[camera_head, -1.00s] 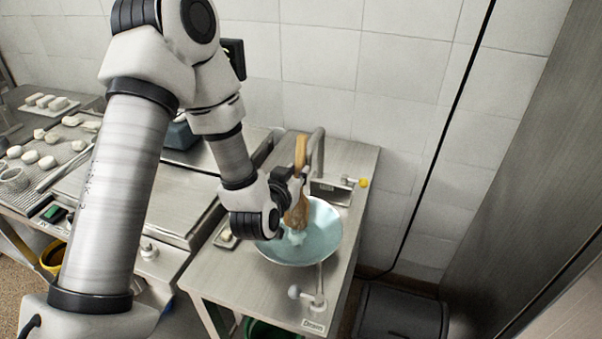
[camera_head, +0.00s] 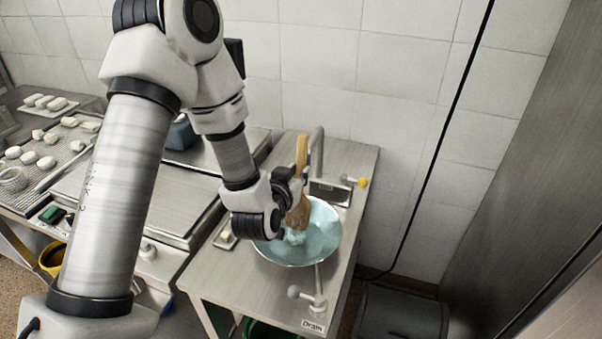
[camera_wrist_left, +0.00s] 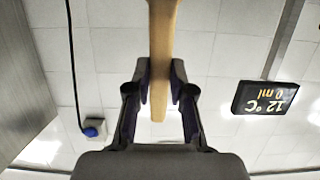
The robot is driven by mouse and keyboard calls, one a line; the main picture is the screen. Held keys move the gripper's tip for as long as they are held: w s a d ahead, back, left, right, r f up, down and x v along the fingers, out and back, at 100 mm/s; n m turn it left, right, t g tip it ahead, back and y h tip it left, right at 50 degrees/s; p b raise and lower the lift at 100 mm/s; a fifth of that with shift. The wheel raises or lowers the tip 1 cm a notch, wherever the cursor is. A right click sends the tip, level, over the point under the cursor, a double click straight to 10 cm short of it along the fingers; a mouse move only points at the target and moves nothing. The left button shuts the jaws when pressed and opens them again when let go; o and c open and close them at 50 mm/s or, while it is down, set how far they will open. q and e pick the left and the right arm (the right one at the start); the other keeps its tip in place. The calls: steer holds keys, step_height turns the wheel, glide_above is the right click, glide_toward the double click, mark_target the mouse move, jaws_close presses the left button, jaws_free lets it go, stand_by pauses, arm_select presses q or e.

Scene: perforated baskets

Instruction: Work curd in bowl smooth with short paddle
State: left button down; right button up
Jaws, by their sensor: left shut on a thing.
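My left gripper (camera_head: 290,187) is shut on the handle of a wooden paddle (camera_head: 302,152), which stands close to upright. The paddle's broad lower end reaches down into a light blue bowl (camera_head: 328,236) on the steel stand. Pale bluish curd (camera_head: 295,236) shows at the paddle's lower end; the gripper and paddle hide part of the bowl. In the left wrist view the handle (camera_wrist_left: 162,60) runs between the two fingers (camera_wrist_left: 160,90), with its end just past them. My right gripper is not in view.
A tap (camera_head: 316,152) rises behind the bowl. A lever (camera_head: 312,297) marked Drain is in front. A perforated tray (camera_head: 50,150) with several white pieces lies at left. In the left wrist view a display (camera_wrist_left: 265,98) shows 12 °C and 0 ml.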

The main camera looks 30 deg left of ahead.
arm_select(q)
steer(key=shift+s+a, duration=0.15)
steer(key=shift+a, duration=0.2)
steer(key=shift+w+d, duration=0.15)
steer(key=shift+d, duration=0.35)
steer(key=shift+w+d, duration=0.15)
steer(key=shift+d, duration=0.35)
steer(key=shift+s+a+f, duration=0.1)
steer(key=shift+s+a, duration=0.05)
steer(key=shift+a, duration=0.4)
steer(key=shift+s+a, duration=0.15)
steer(key=shift+a, duration=0.35)
steer(key=shift+d, duration=0.15)
steer(key=shift+w+d+b, duration=0.3)
steer(key=shift+d+b, duration=0.05)
steer(key=shift+d, duration=0.55)
steer(key=shift+s+a, duration=0.25)
steer(key=shift+a, duration=0.8)
steer(key=shift+w+d, duration=0.25)
steer(key=shift+d, duration=0.85)
